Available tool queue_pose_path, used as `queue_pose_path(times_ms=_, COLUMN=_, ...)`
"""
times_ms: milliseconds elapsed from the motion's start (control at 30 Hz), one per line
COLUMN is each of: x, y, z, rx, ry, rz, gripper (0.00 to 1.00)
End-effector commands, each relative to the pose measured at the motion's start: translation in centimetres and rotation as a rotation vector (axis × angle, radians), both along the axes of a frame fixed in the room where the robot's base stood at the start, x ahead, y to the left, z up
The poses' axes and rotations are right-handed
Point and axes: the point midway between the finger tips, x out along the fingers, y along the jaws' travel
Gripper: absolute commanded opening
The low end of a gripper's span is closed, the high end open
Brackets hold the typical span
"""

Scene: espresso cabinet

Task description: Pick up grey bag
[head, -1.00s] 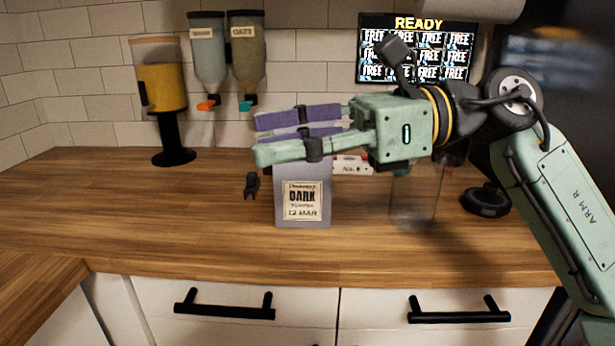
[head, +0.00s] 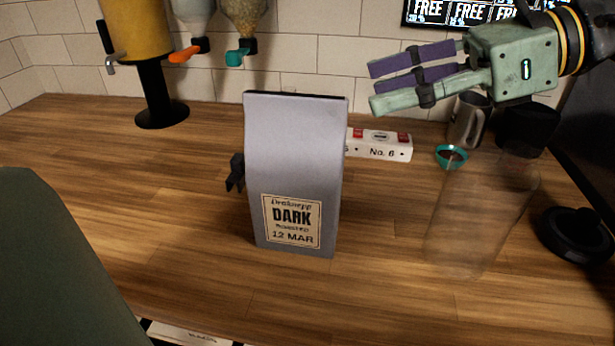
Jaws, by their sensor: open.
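The grey bag (head: 296,160) stands upright on the wooden counter, near the middle of the head view. Its front label reads "DARK" and "12 MAR". My gripper (head: 395,80) is above and to the right of the bag, fingers pointing left. It is open and empty, apart from the bag. The bag's back is hidden.
A clear container (head: 478,215) stands right of the bag on the counter (head: 130,205). A white box marked "No. 6" (head: 385,145), a metal cup (head: 468,120) and a black round object (head: 578,235) are nearby. A yellow dispenser (head: 142,30) stands back left. The left counter is largely clear.

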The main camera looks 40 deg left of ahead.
Motion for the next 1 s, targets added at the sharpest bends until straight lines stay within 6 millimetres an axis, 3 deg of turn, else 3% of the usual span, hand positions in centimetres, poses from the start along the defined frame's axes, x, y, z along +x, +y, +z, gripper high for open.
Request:
queue_pose_path(times_ms=200, x=-1.8, y=2.7, z=-1.2, rx=-0.004, ry=-0.001, rz=0.003, gripper=0.51)
queue_pose_path(times_ms=467, x=-3.0, y=4.4, z=-2.0, rx=-0.003, ry=-0.001, rz=0.003, gripper=0.51)
queue_pose_path(times_ms=700, x=-4.9, y=7.0, z=-3.4, rx=-0.002, ry=-0.001, rz=0.003, gripper=0.51)
queue_pose_path(times_ms=1000, x=-5.3, y=7.7, z=-3.9, rx=0.002, ry=0.0, rz=0.002, gripper=0.51)
